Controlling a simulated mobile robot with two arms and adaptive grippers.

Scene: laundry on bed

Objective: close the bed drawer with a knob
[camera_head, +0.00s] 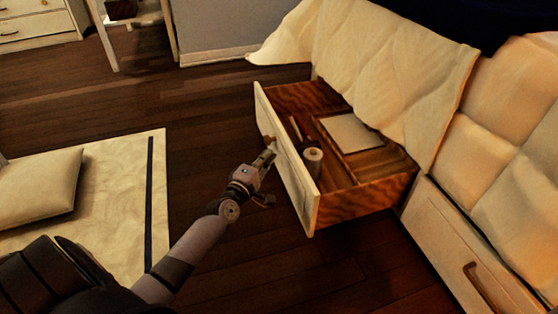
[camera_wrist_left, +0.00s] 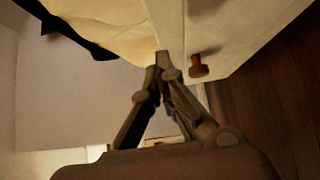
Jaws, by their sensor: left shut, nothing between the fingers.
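The bed drawer (camera_head: 288,160) stands pulled out from under the bed, its pale front panel facing my left arm. In the left wrist view the panel (camera_wrist_left: 235,30) fills the upper right, with a small brown knob (camera_wrist_left: 198,66) on it. My left gripper (camera_head: 268,155) is at the outer side of the panel, fingers shut and empty. In the left wrist view the gripper's fingertips (camera_wrist_left: 163,60) are beside the knob, not around it. They are at or very near the panel; I cannot tell if they touch. My right gripper is not in view.
The drawer holds a roll (camera_head: 313,160), a pale flat item (camera_head: 350,133) and thin sticks. A quilt (camera_head: 390,70) hangs over the bed's edge above it. A second drawer with a bar handle (camera_head: 478,284) is at lower right. A rug (camera_head: 120,220) with a cushion (camera_head: 38,187) lies left.

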